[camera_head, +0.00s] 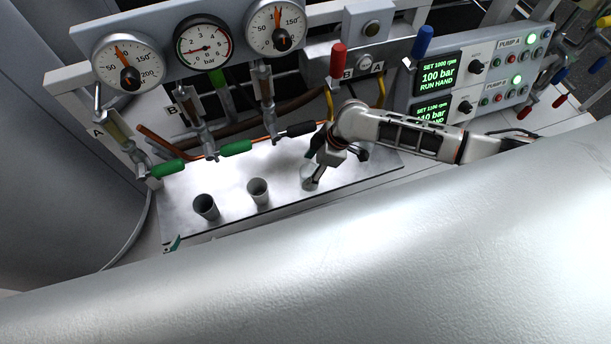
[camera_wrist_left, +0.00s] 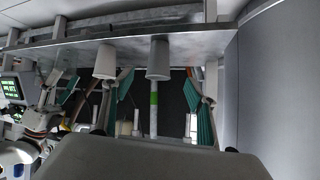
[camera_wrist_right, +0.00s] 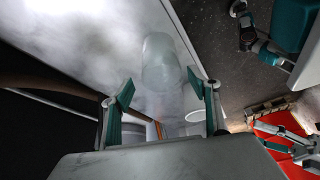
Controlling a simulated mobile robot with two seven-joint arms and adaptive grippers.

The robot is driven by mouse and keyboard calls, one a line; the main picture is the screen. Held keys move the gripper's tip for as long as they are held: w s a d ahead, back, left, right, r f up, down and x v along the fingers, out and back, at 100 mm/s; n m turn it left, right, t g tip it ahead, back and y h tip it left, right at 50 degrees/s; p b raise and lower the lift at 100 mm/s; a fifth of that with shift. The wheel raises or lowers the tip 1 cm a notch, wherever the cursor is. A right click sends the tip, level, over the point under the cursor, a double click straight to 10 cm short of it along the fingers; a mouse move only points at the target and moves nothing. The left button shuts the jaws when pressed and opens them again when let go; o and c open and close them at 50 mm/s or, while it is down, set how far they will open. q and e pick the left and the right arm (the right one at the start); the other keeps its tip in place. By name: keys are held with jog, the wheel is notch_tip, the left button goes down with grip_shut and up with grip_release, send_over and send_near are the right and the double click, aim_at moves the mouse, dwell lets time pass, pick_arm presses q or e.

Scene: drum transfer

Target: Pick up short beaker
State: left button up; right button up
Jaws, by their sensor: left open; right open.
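Three beakers stand in a row on a metal bench top (camera_head: 235,222): a grey left one (camera_head: 206,207), a grey middle one (camera_head: 258,191) and a pale right one (camera_head: 310,177). I cannot tell for sure which is the short one. My right gripper (camera_head: 335,160) is at the right beaker, partly covering it. In the right wrist view the pale, see-through beaker (camera_wrist_right: 162,65) lies ahead of the right gripper's open fingers (camera_wrist_right: 162,105). My left gripper (camera_head: 175,243) shows only a teal tip at the bench's front edge. In the left wrist view its fingers (camera_wrist_left: 158,108) are open and empty, facing two grey beakers (camera_wrist_left: 105,60).
Green-handled valves (camera_head: 235,149) and a black handle (camera_head: 300,129) overhang the back of the bench. Gauges (camera_head: 203,43) and a pump panel (camera_head: 480,75) stand behind. A large silver rounded surface (camera_head: 300,285) fills the foreground. The bench's front left is clear.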

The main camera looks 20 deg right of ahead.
aim_at(305, 177)
jog(key=shift+x, duration=1.05)
jog(key=f, duration=0.1)
jog(key=a+f+b, duration=0.1)
jog(key=f, duration=0.1)
jog(key=shift+s+f, duration=0.2)
jog(key=shift+f, duration=0.05)
jog(key=shift+w+a+f+b, duration=0.1)
jog(key=shift+f+b, duration=0.2)
jog(key=shift+f, duration=0.05)
jog(key=c, duration=1.1)
